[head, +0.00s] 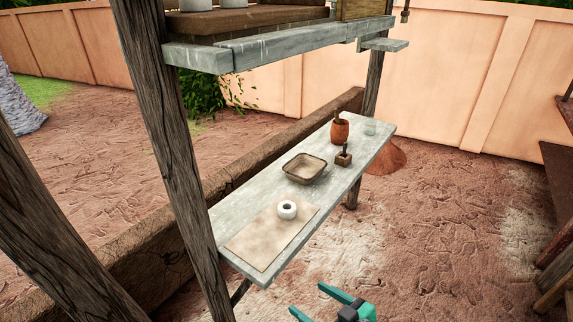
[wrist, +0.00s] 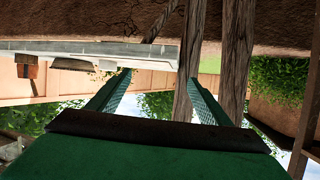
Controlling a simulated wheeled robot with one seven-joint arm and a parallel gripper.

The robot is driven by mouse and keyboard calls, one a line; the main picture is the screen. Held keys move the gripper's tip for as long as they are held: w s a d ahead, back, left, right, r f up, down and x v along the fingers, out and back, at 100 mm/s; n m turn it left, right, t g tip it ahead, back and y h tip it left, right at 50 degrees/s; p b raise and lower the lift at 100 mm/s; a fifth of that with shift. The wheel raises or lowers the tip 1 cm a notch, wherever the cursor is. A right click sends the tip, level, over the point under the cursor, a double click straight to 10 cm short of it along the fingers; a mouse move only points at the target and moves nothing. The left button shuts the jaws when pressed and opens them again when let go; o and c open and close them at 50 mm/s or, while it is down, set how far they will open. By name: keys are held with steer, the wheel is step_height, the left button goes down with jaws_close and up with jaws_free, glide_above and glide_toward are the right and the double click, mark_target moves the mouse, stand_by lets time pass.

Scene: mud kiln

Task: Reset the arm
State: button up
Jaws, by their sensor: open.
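My gripper (head: 308,299) shows at the bottom of the head view, in front of the near end of the grey table (head: 250,197) and apart from it. Its teal fingers are spread, with nothing between them. In the wrist view my gripper (wrist: 161,78) also shows open and empty, with the scene upside down. The rest of my arm is mostly out of view.
A wooden post (head: 180,150) stands left. Open ground (head: 430,240) lies right.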

steer(key=s+a+f+m+t+h, duration=0.1)
steer(key=s+a+f+m+h, duration=0.1)
steer(key=s+f+m+h, duration=0.4)
steer(key=s+a+f+m+t+h, duration=0.1)
steer(key=s+a+f+m, duration=0.3)
steer(key=f, duration=0.5)
steer(key=s+r+n+t+h, duration=0.1)
steer(key=s+r, duration=0.4)
steer(key=s, duration=0.5)
steer(key=s+r+n+t, duration=0.1)
steer(key=s+r, duration=0.4)
steer(key=s, duration=0.5)
steer(key=shift+a+r+t+h, duration=0.15)
steer(key=shift+a+t+h, duration=0.3)
steer(key=shift+t, duration=0.15)
steer(key=shift+c, duration=0.2)
